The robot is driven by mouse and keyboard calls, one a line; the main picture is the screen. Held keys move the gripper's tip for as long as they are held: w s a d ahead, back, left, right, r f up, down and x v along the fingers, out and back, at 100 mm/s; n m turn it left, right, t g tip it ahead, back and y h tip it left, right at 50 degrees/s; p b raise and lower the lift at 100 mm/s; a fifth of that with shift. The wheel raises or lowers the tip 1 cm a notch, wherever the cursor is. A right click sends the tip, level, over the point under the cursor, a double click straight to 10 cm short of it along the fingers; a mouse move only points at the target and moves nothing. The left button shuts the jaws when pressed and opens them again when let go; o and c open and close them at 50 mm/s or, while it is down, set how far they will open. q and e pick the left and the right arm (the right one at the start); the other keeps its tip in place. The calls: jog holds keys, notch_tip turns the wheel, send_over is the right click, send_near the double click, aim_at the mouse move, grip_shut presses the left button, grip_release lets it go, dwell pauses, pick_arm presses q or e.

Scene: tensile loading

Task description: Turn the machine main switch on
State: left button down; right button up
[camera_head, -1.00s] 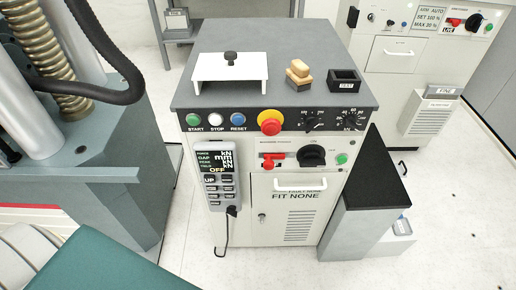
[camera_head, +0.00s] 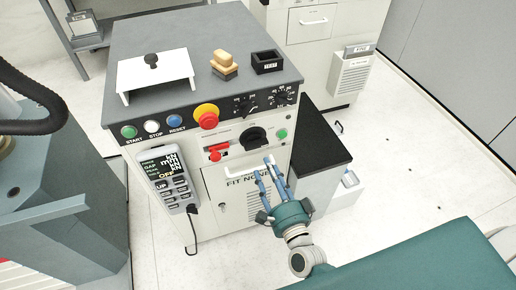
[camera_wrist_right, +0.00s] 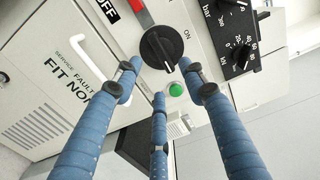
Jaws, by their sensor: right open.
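The main switch is a black rotary knob (camera_head: 253,138) on the front panel of the grey and cream control cabinet, beside a red lever (camera_head: 218,152) and a green button (camera_head: 282,134). In the right wrist view the knob (camera_wrist_right: 161,47) lies just beyond the fingertips, with "ON" printed beside it and a white mark on its edge. My right gripper (camera_head: 268,172) is in front of the cabinet, just below the knob. Its blue fingers are spread and empty, apparently apart from the knob. My left gripper is out of view.
A red and yellow emergency stop (camera_head: 207,116) sits above the lever. A white drawer handle (camera_wrist_right: 66,66) is close to the fingers. Two more dials (camera_wrist_right: 241,57) lie to the right. A black-topped side block (camera_head: 318,135) stands right of the cabinet.

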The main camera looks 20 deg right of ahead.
aim_at(256, 143)
jog(key=w+p, duration=0.1)
jog(key=w, duration=0.8)
jog(key=shift+w+a, duration=0.15)
jog(key=shift+a, duration=0.05)
jog(key=shift+c, duration=0.5)
grip_shut()
